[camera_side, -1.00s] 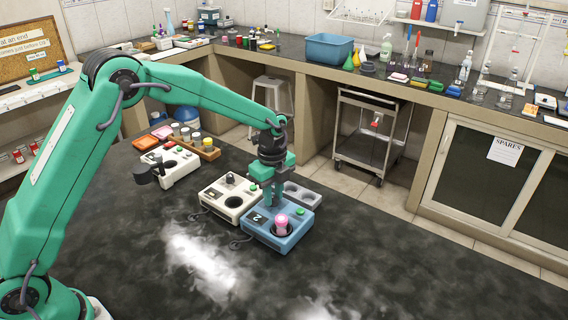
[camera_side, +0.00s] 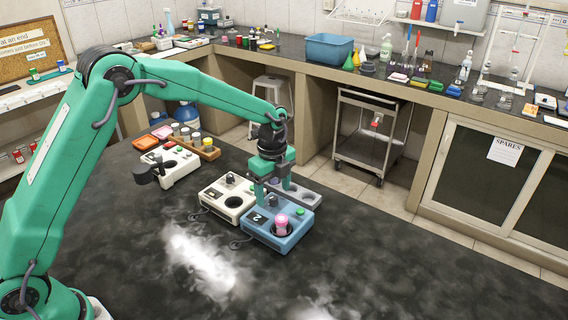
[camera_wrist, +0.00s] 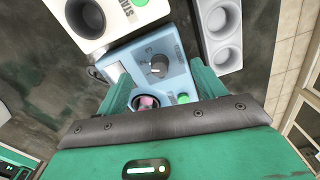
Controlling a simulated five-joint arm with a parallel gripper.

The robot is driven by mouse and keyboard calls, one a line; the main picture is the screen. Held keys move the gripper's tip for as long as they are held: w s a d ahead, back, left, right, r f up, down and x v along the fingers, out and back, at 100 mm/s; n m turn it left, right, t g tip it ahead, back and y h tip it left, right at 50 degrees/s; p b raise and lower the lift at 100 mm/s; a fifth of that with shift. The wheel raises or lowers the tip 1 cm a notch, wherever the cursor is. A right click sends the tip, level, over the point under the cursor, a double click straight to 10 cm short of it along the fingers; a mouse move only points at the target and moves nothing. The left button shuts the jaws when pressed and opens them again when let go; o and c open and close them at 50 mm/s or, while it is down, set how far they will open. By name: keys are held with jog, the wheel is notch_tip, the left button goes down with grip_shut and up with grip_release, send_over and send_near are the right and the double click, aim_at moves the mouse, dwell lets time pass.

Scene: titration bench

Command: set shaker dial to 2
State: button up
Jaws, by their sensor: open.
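The blue shaker (camera_side: 270,238) sits on the dark bench top, and its small dark display (camera_side: 257,218) reads 2. Its dark round dial (camera_wrist: 157,68) shows in the wrist view, with a printed 3 near it. A pink-capped vial (camera_side: 281,225) stands in the shaker's well, beside a green button (camera_side: 300,212). My gripper (camera_side: 273,196) is over the dial end of the shaker, with its fingers spread. In the wrist view, the open gripper (camera_wrist: 160,70) has one finger on each side of the dial, with clear gaps. Whether the fingertips touch the shaker's top cannot be told.
A white device (camera_side: 226,199) with a dark knob stands close at the left of the shaker. A grey block with round wells (camera_side: 302,194) is close behind. Another white device (camera_side: 172,168) and a wooden vial rack (camera_side: 208,151) stand farther back. The front bench is clear.

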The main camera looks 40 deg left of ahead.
aim_at(273, 197)
jog(key=shift+r, duration=2.7)
jog(key=shift+r, duration=0.1)
jog(key=shift+s+a+r+n, duration=0.2)
jog(key=shift+s+r+n, duration=0.15)
jog(key=shift+r, duration=0.2)
jog(key=s+a+r+n+t, duration=0.3)
jog(key=s+a+r+n, duration=0.2)
jog(key=s+r+n, duration=0.5)
jog(key=s+a+r+n+t, duration=0.1)
jog(key=s+n, duration=0.8)
jog(key=s, duration=1)
jog(key=shift+a+t, duration=0.8)
jog(key=shift+a, duration=0.2)
